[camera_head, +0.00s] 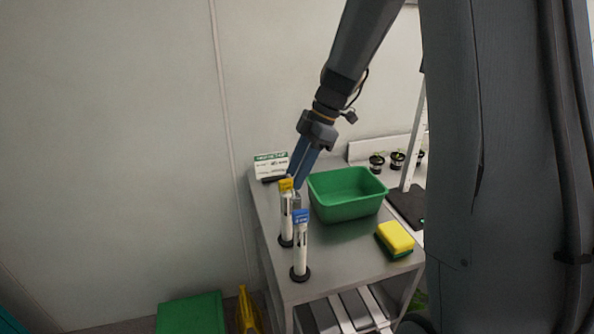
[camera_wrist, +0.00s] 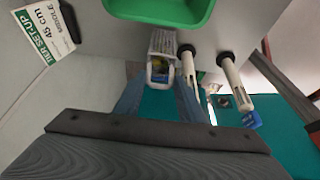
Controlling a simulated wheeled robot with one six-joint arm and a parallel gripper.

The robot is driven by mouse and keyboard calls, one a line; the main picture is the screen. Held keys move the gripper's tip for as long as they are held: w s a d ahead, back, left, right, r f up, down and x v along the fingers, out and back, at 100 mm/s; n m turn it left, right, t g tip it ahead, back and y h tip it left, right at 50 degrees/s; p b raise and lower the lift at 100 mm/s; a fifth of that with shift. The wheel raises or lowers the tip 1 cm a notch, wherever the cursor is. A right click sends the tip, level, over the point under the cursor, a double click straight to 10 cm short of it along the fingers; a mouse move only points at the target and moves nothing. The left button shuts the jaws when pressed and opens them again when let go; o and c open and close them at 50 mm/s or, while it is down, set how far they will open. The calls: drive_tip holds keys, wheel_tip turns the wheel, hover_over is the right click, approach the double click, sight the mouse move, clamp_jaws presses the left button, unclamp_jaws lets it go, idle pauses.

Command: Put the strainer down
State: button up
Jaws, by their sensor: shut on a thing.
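In the wrist view my gripper (camera_wrist: 160,98) has its two blue fingers around a small pale piece with a rounded end, which I take to be the strainer (camera_wrist: 162,44). A little yellow and blue shows inside its outline. In the head view my gripper (camera_head: 297,182) points down over the left part of the steel table, close beside the yellow-topped white tube. The strainer is mostly hidden there; a small grey part (camera_head: 297,202) shows below the fingers, between the two tubes. I cannot tell whether it touches the table or a tube.
A yellow-topped tube (camera_head: 286,212) and a blue-topped tube (camera_head: 301,248) stand upright on black bases. A green basin (camera_head: 347,207) stands to the right, with a yellow-green sponge (camera_head: 394,238) in front. A sign (camera_head: 270,166) is at the back left.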

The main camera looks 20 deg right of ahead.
drive_tip(key=o, duration=1.3)
drive_tip(key=shift+f, duration=0.1)
drive_tip(key=shift+r, duration=0.2)
drive_tip(key=b+v, duration=0.4)
drive_tip(key=v, duration=0.8)
drive_tip(key=shift+f, duration=0.1)
